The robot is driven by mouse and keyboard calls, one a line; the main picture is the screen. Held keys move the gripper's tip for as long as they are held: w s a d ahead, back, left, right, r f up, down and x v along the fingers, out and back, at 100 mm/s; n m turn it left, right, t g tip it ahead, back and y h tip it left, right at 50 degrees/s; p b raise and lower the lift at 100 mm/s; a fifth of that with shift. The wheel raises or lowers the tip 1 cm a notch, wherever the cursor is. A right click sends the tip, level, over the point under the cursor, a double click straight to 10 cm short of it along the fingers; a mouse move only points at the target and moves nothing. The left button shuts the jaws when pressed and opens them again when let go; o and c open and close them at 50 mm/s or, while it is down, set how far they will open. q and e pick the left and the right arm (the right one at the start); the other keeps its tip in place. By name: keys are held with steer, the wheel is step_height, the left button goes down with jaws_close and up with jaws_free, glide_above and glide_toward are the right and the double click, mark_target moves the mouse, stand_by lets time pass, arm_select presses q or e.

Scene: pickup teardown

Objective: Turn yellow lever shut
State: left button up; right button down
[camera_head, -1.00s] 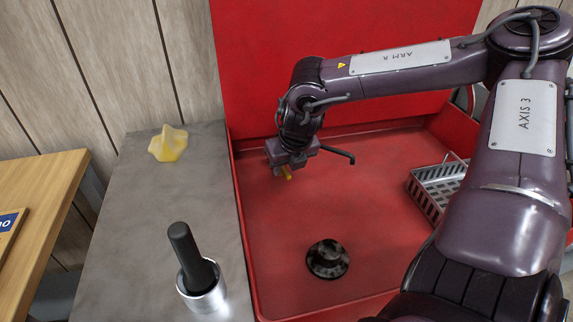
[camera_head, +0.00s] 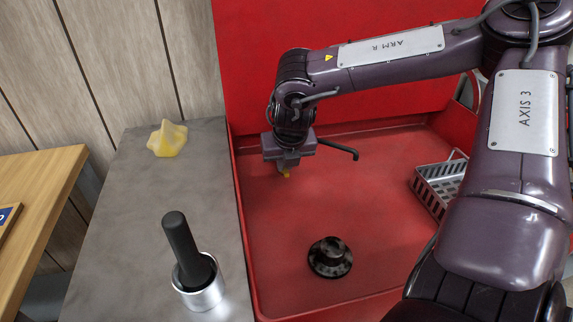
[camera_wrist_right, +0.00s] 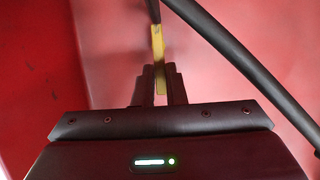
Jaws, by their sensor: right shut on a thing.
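The yellow lever (camera_wrist_right: 157,42) shows in the right wrist view as a narrow yellow bar running up from between the fingers of my right gripper (camera_wrist_right: 160,86). The fingers are shut on it. In the head view only a small yellow tip (camera_head: 286,174) shows below my right gripper (camera_head: 287,165), over the back left part of the red basin (camera_head: 380,215). The rest of the lever is hidden behind the gripper. My left gripper is not in view.
A thin dark pipe (camera_head: 340,150) runs just right of the gripper. A black round fitting (camera_head: 330,258) sits on the basin floor, with a metal basket (camera_head: 440,182) at the right.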

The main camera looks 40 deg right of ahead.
steer(key=c, duration=1.5)
jaws_free()
